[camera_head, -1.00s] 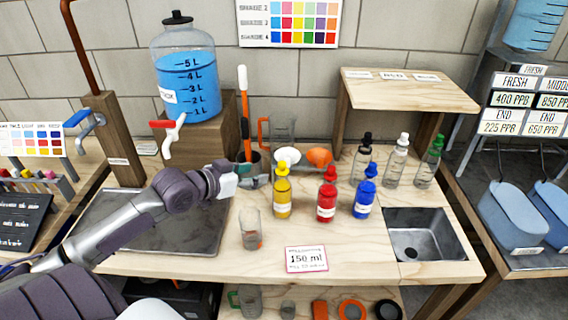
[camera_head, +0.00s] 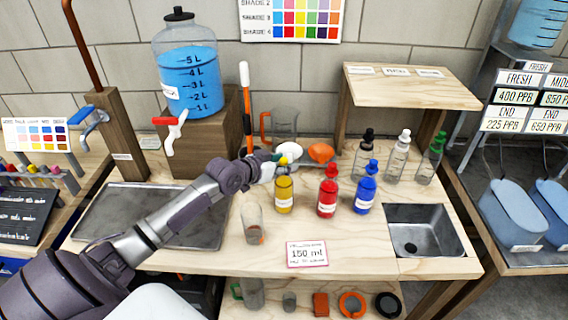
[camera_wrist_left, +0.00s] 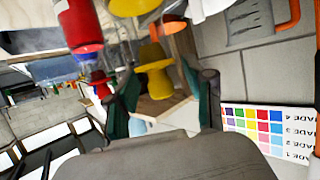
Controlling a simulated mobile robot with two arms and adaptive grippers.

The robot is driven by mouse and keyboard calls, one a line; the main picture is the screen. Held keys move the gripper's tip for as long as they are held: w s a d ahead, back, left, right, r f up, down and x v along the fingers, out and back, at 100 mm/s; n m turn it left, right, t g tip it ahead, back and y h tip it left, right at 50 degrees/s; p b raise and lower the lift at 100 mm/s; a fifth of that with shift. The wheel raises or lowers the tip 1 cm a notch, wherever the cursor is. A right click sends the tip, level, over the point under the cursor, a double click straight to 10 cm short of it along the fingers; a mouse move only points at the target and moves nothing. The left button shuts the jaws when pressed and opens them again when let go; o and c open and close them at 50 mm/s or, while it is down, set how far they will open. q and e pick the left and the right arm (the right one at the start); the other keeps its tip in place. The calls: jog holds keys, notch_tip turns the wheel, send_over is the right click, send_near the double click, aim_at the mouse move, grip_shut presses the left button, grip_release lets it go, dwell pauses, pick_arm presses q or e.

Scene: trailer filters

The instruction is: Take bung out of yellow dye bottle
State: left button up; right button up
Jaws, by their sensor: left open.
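The yellow dye bottle (camera_head: 284,197) stands upright on the wooden bench, left of the red bottle (camera_head: 327,199). In the left wrist view, which is turned over, the yellow bung (camera_wrist_left: 154,76) shows between the two open fingers of my left gripper (camera_wrist_left: 162,97). The fingers appear apart from the bung. The yellow bottle's body (camera_wrist_left: 130,6) is at the top edge there. My right gripper is not in view.
A blue bottle (camera_head: 365,195) stands right of the red one. A clear beaker (camera_head: 252,220) stands in front of the yellow bottle, near my left forearm. A funnel and jug (camera_head: 284,127) are behind. The sink (camera_head: 428,232) is at the right.

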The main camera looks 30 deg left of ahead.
pick_arm(q)
jog(key=shift+c, duration=0.3)
jog(key=c, duration=0.9)
jog(key=shift+o, duration=0.2)
